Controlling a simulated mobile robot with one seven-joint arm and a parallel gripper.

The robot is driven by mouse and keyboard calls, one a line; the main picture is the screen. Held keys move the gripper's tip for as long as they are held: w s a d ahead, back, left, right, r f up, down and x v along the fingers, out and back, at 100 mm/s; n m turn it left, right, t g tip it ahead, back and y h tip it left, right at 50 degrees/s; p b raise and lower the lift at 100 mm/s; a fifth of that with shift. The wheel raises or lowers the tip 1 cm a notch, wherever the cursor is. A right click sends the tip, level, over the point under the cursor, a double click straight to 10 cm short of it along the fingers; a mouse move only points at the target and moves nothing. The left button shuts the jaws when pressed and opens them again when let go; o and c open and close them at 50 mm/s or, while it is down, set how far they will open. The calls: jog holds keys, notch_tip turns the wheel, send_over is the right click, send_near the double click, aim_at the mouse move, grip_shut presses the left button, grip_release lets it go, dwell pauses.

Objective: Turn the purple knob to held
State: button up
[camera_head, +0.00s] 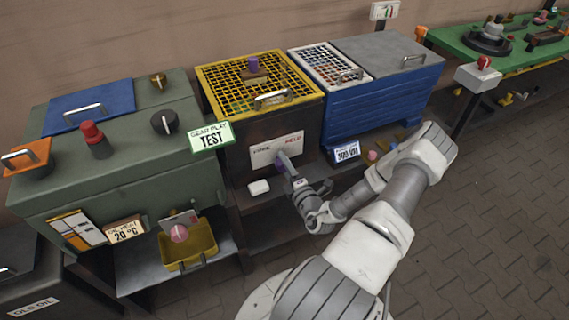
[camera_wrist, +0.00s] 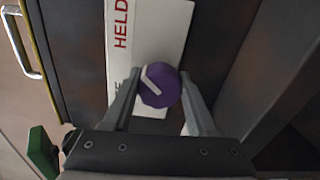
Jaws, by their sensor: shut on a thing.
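The purple knob (camera_wrist: 165,97) sits on a white label plate (camera_wrist: 160,35) on a dark upright panel. In the wrist view its white pointer mark slants up and left from near its middle. Red "HELD" stands on the plate, up and left of the knob; a second word lower down is mostly hidden by a finger. My gripper (camera_wrist: 161,80) is shut on the knob, one finger on each side. In the head view the knob (camera_head: 281,166) is mostly hidden by my gripper (camera_head: 283,160), in front of the plate (camera_head: 272,149) under the yellow grid cover.
The yellow grid cover (camera_head: 228,88) tops the dark cabinet. A green cabinet (camera_head: 60,180) with a black knob (camera_head: 164,122) and red knob (camera_head: 92,133) stands left. A blue crate (camera_head: 385,100) stands right. A shelf with a small white block (camera_head: 259,187) lies below my gripper.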

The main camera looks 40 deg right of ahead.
dwell(0.4)
jog(key=o, duration=1.4)
jog(key=shift+c, duration=0.2)
jog(key=shift+s, duration=0.1)
